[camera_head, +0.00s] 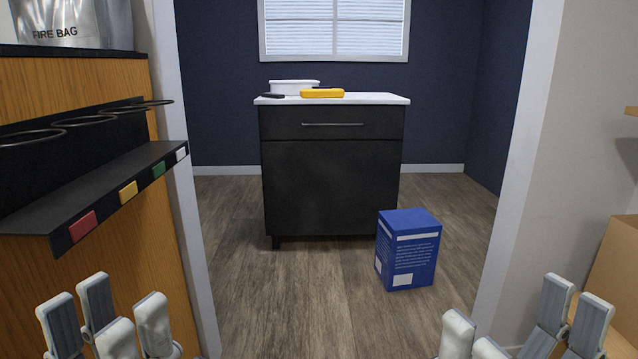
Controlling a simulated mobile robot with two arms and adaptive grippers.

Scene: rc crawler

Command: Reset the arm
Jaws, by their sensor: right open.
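My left gripper (106,314) is at the bottom left, in front of the wooden cabinet side. Its pale grey fingers stand up and are partly apart, with nothing seen between them. My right gripper (523,325) is at the bottom right, near the doorway's right edge. Its fingers are wide apart and empty. Only the finger ends of both grippers show; the rest of both arms is below the picture. Neither gripper is seen touching anything.
A wooden cabinet (75,85) with a black ring rack (110,195) stands at left, a silver fire bag (70,22) on top. Beyond the doorway are a black cabinet (330,190), with a yellow case (322,93) on top, and a blue box (408,250) on the floor.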

